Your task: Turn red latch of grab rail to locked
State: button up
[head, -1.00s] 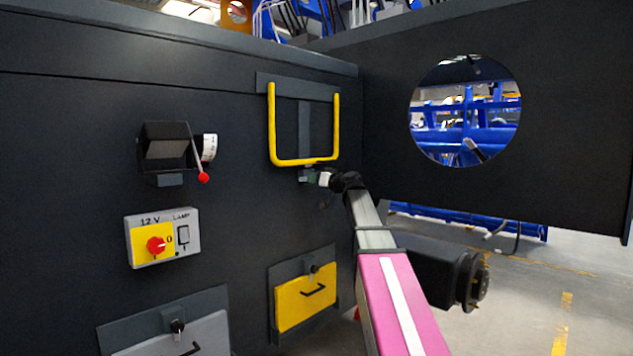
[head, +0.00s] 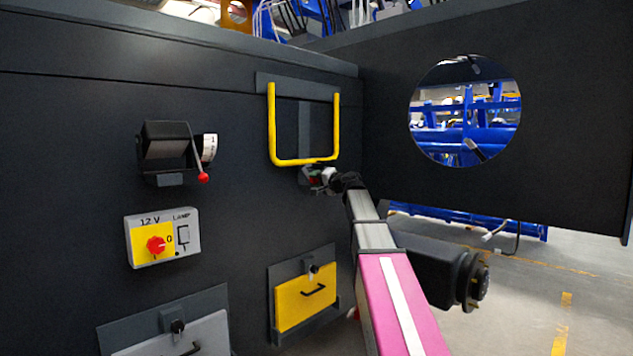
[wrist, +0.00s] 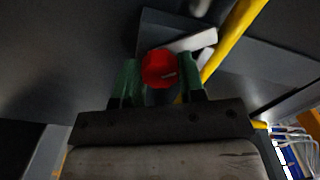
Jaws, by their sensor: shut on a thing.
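The yellow grab rail (head: 305,161) is a U-shaped bar on the dark panel, with its crossbar at the bottom. The red latch (wrist: 159,68) shows in the wrist view as a round red knob below a grey bracket (wrist: 165,30). My gripper (wrist: 155,85) has its green fingers on both sides of the knob and is shut on it. In the head view my gripper (head: 319,178) is just under the rail's lower bar, and the latch is mostly hidden there. The yellow rail also runs close beside the knob in the wrist view (wrist: 226,48).
Left of the rail are a lever with a red ball (head: 203,177) and a 12 V box with a red switch (head: 156,245). A yellow drawer (head: 306,296) lies below. A dark side panel with a round hole (head: 570,130) stands close on the right.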

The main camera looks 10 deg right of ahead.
jog(key=shift+m, duration=3.8)
jog(key=o, duration=0.9)
jog(key=shift+o, duration=0.2)
jog(key=v, duration=1)
jog(key=shift+s+d, duration=0.2)
jog(key=shift+s, duration=0.15)
